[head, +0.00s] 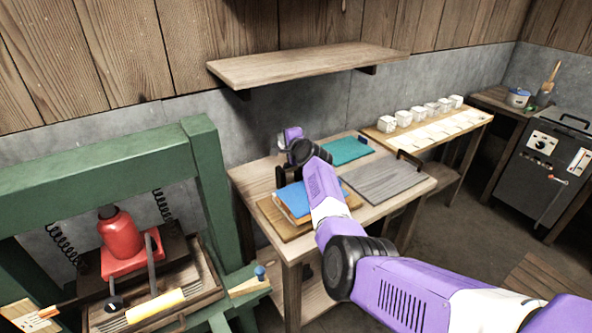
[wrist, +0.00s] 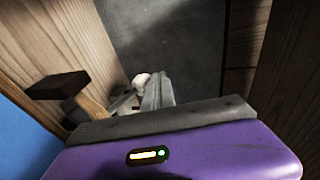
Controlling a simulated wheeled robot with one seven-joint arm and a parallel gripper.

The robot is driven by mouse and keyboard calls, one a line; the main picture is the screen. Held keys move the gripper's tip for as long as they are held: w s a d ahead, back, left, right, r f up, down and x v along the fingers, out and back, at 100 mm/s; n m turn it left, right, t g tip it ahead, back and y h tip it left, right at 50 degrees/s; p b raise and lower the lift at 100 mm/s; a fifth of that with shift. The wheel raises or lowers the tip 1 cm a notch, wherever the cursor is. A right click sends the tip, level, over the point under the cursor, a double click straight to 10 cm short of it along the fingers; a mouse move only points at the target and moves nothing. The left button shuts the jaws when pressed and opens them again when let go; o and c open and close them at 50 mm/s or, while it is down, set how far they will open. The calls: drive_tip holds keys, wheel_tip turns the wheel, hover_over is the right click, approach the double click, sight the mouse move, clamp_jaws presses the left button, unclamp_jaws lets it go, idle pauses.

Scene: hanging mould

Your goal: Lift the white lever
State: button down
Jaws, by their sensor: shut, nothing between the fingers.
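I cannot pick out a lever that is plainly white. A thin pale rod lever (head: 551,203) with a reddish end slants down across the front of the dark cabinet at the far right of the head view. A small pale pinkish thing (wrist: 141,79) shows just beside my fingers in the wrist view; I cannot tell what it is. My gripper (head: 281,178) points down over the left part of the wooden table, well away from the cabinet. In the wrist view my gripper's grey fingers (wrist: 157,92) are together and hold nothing.
The wooden table (head: 250,178) bears a blue sheet (head: 294,199), a teal sheet (head: 347,150) and a grey board (head: 383,180). A shelf (head: 305,65) hangs above. A green press frame (head: 90,172) stands left. Several white blocks (head: 403,118) line the bench behind.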

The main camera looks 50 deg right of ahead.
drive_tip(key=shift+w+d, duration=0.15)
drive_tip(key=shift+w, duration=0.15)
drive_tip(key=shift+w+d+f+g+y+p, duration=0.1)
drive_tip(key=shift+w+f+g+y+p, duration=0.2)
drive_tip(key=shift+w+g, duration=0.25)
